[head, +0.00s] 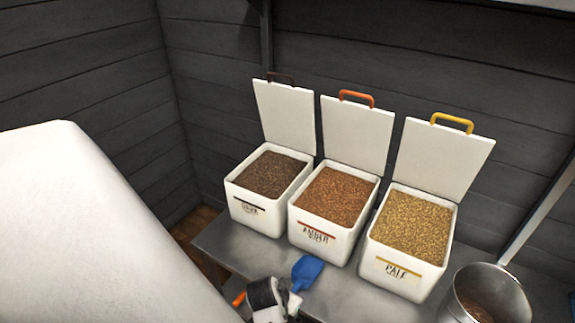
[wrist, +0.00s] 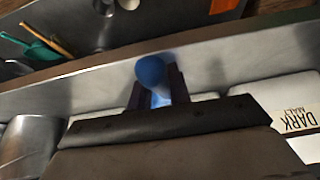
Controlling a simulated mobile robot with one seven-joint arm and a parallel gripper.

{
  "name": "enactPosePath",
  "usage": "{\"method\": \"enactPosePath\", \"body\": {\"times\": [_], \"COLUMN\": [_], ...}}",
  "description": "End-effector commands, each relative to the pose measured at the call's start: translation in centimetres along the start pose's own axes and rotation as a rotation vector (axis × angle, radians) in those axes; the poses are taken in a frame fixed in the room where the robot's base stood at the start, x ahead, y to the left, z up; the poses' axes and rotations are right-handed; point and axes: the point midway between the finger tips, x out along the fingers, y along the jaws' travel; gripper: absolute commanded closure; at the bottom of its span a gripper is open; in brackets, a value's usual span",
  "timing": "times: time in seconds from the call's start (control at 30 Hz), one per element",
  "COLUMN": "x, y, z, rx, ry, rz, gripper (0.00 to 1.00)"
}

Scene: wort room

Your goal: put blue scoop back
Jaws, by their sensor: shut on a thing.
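The blue scoop (head: 306,272) shows in the head view above the grey bench, in front of the amber malt bin. My gripper (head: 291,301) is at its near end and shut on it. In the wrist view the blue scoop (wrist: 151,72) stands between the two dark fingers of my gripper (wrist: 158,92), with a rounded blue end towards the camera. Part of the scoop is hidden by the fingers and the gripper body.
Open bins of dark (head: 268,175), amber (head: 336,199) and pale malt (head: 410,223) stand in a row, lids raised behind. A metal bucket (head: 487,292) stands at the right. An orange thing (head: 238,299) shows beside my gripper. A green scoop (wrist: 42,50) lies lower down.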

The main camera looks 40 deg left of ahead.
Motion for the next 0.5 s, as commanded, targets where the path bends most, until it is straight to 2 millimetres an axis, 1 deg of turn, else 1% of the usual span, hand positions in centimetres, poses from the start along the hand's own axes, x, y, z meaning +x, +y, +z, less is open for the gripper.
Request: {"method": "enactPosePath", "body": {"times": [0.03, 0.2, 0.5], "x": [-0.02, -0.01, -0.12], "y": [-0.01, -0.01, -0.01], "z": [-0.02, -0.01, 0.00], "rx": [0.000, 0.000, 0.000], "ry": [0.001, 0.000, 0.000], "rz": [0.000, 0.000, 0.000], "gripper": [0.78, 0.56, 0.55]}}
